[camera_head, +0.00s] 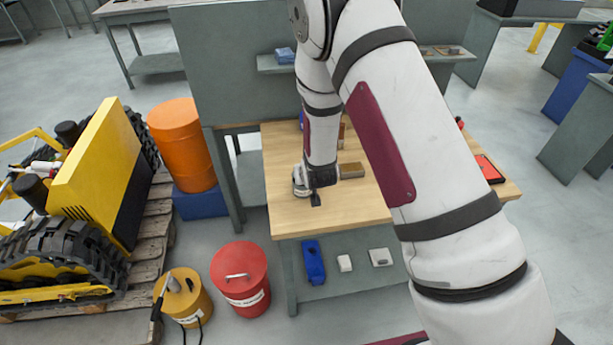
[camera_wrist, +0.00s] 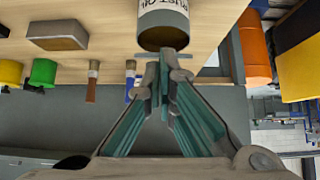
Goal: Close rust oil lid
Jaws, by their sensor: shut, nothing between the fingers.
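The rust oil can (camera_wrist: 163,14) shows at the top of the wrist view, which is upside down. It has a white label with dark lettering and stands on the wooden table. Its dark brown round end (camera_wrist: 163,38) faces my fingers; I cannot tell whether that is an open mouth or a lid. A thin grey strip (camera_wrist: 145,54) lies behind my fingertips, and I cannot tell if it is the lid. My gripper (camera_wrist: 165,55) is shut and empty, its tips close to the can's end. In the head view the can (camera_head: 299,190) is partly hidden by my wrist.
A brown block (camera_head: 351,170) lies on the wooden table (camera_head: 290,221) beside my wrist. Brushes (camera_wrist: 92,80) and a green container (camera_wrist: 43,73) show in the wrist view. A grey panel (camera_head: 222,70) backs the table. My arm hides much of the tabletop.

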